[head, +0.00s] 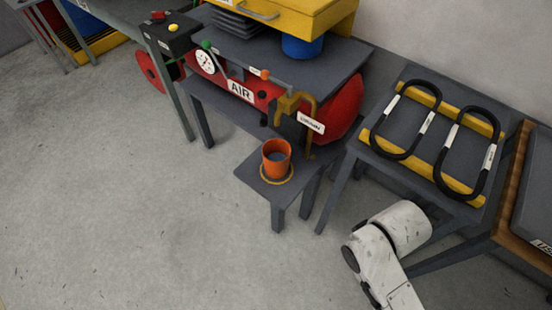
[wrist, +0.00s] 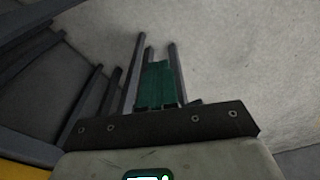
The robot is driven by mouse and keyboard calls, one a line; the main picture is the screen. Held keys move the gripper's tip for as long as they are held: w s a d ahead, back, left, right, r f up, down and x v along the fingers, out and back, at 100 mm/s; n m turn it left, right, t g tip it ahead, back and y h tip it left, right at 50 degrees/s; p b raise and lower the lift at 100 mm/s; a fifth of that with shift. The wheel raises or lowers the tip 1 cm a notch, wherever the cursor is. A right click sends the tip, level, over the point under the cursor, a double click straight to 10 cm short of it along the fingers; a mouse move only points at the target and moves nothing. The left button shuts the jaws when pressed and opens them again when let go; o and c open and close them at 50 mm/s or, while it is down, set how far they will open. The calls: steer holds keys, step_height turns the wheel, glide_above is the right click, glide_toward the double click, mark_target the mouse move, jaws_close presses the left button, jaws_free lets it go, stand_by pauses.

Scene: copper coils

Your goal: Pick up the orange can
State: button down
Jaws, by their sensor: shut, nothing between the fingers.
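The orange can (head: 275,166) stands upright on a small dark grey stool (head: 252,175) in the head view. Its top is open and shows a dark inside. A yellowish ring (head: 263,178) shows around its base. In the wrist view my gripper (wrist: 158,68) shows with its green fingers together and nothing between them. The can does not show in the wrist view. In the head view my white arm is at the lower right, apart from the can, and the gripper itself is out of frame.
A red air tank (head: 340,107) on a grey stand (head: 200,125) is behind the can, with a yellow pipe (head: 312,148) close by. A grey table (head: 410,165) with two black coils (head: 372,140) is at right. Open concrete floor (head: 110,200) lies left and in front.

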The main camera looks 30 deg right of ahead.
mark_target(275, 143)
steer(key=c, duration=1.8)
jaws_free()
